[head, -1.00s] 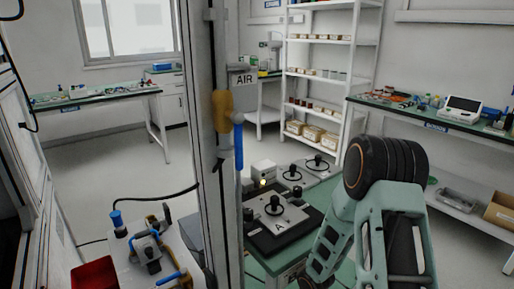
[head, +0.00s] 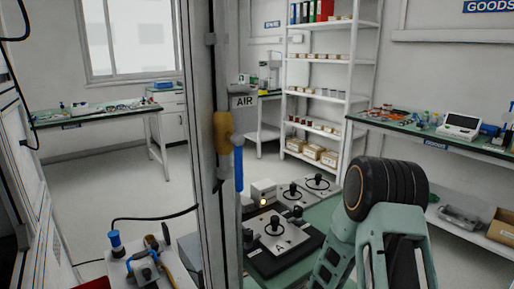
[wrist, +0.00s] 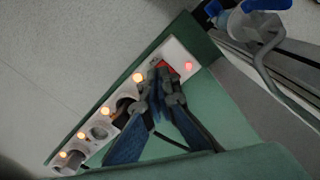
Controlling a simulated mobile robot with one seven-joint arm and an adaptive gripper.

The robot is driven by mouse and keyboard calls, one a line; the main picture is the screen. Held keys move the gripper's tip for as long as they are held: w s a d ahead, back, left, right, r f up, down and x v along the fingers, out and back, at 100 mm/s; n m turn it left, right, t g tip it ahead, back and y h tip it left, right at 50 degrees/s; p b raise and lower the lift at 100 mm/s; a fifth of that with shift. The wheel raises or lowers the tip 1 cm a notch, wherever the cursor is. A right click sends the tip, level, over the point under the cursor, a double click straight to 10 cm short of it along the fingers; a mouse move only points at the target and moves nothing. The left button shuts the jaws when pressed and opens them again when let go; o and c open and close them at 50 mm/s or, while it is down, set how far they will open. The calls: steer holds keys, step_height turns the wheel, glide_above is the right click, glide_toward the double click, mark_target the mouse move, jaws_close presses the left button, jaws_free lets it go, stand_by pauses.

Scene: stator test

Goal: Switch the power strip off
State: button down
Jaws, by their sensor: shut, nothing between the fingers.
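The white power strip (wrist: 181,50) shows in the wrist view, running diagonally along a green surface. Several orange lamps are lit beside its sockets. A red switch (wrist: 169,65) sits near its upper right end, partly hidden by my fingertips, and a lit red lamp (wrist: 188,65) is just right of it. My gripper (wrist: 160,88) is shut and empty, its tips at the lower edge of the switch. I cannot tell whether they touch it. A dark plug appears partly hidden behind the left finger. The strip and my gripper do not show in the head view.
A grey post (head: 206,150) with an AIR sign (head: 243,101) stands close in front. A green bench with test fixtures (head: 282,233) lies right of it. A blue-handled valve (wrist: 250,22) and metal rail are near the strip's right end. The floor at left is open.

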steer(key=shift+f+b, duration=0.95)
steer(key=shift+f, duration=0.1)
stand_by(0.4)
steer(key=shift+r, duration=0.1)
steer(key=shift+r+p, duration=2.9)
steer(key=shift+r, duration=0.6)
steer(key=shift+f, duration=0.1)
